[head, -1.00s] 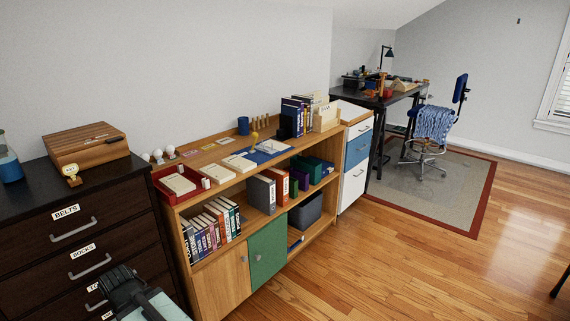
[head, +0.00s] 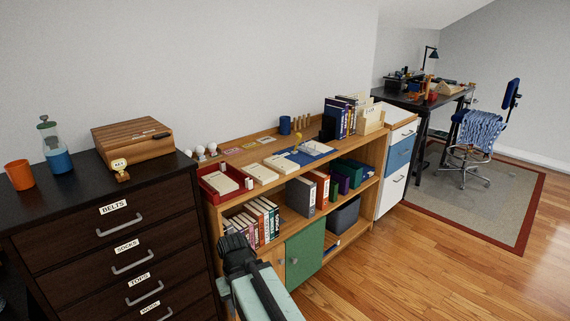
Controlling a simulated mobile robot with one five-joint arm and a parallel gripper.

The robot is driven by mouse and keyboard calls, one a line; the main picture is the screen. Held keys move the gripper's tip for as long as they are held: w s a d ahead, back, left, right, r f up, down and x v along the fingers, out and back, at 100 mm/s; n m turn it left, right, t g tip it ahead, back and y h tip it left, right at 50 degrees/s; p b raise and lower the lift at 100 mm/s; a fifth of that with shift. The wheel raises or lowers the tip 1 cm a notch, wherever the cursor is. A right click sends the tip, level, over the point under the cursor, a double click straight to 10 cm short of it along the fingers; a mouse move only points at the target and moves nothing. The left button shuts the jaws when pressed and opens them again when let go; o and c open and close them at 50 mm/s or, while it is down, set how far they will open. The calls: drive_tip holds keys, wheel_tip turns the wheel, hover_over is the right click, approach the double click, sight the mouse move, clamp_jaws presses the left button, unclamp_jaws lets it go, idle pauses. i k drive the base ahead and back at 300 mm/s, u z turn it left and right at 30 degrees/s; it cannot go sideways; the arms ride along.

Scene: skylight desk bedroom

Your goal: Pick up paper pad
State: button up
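Several flat cream pad-like blocks lie on top of the wooden bookcase (head: 228,160). One block (head: 221,183) is in a red tray (head: 208,196). Two more, a left one (head: 258,173) and a right one (head: 281,164), lie on the bare wood to the right of the tray. I cannot tell which of them is the paper pad. My gripper (head: 235,248), dark, shows at the bottom centre in front of the bookcase, below its top and apart from the blocks. Its fingers are too unclear to tell whether they are open.
A dark dresser (head: 112,221) stands at left, with a wooden box (head: 132,142), an orange cup (head: 19,174) and a bottle (head: 56,150) on it. Floor (head: 400,260) at right is clear.

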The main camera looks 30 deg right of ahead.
sight(286, 166)
drive_tip(key=i, duration=0.9)
drive_tip(key=u, duration=0.05)
